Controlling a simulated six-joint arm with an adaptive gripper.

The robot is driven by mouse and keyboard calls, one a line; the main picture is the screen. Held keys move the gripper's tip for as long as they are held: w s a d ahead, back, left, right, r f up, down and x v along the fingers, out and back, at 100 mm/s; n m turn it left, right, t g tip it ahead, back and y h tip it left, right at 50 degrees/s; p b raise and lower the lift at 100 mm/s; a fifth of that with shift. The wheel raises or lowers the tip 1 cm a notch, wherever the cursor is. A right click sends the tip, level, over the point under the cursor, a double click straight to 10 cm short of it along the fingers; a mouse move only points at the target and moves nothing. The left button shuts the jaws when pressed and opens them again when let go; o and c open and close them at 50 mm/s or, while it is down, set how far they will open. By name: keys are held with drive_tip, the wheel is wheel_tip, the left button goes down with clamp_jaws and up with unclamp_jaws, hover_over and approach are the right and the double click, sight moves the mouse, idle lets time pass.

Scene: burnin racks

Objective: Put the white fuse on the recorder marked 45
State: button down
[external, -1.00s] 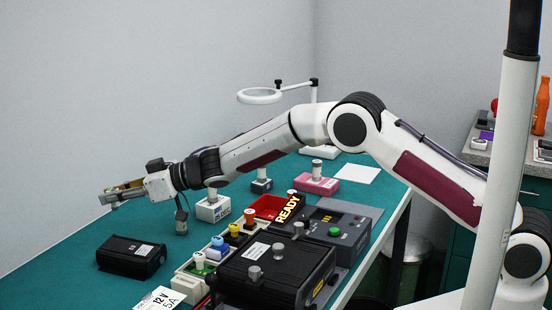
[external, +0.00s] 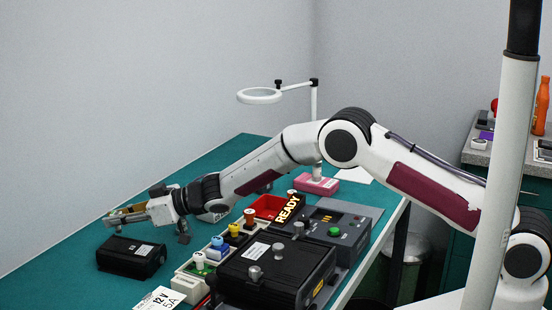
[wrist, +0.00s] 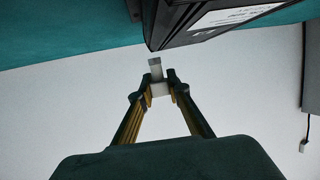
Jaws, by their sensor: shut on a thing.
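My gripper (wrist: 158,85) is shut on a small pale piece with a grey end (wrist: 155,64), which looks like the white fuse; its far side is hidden. In the external view my gripper (external: 112,221) is above the far left corner of a black box (external: 130,258). This box (wrist: 190,25) fills the upper part of the wrist view, close to the held piece, with a white label. The pale piece and the box look apart. I cannot read a 45 on any label. A second black box (external: 300,257) with grey knobs stands nearer the front.
A rack with green, blue (external: 217,243), yellow (external: 233,230) and orange-topped pieces stands between the black boxes. A red tray (external: 267,206), READY sign (external: 288,209), pink block (external: 316,185) and magnifier lamp (external: 260,95) are behind.

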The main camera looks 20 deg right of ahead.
drive_tip(key=shift+f, duration=0.35)
drive_tip(key=shift+f, duration=0.1)
drive_tip(key=c, duration=1.9)
unclamp_jaws()
drive_tip(key=shift+v, duration=2.5)
drive_tip(key=shift+r, duration=3.6)
drive_tip(key=shift+w, duration=0.1)
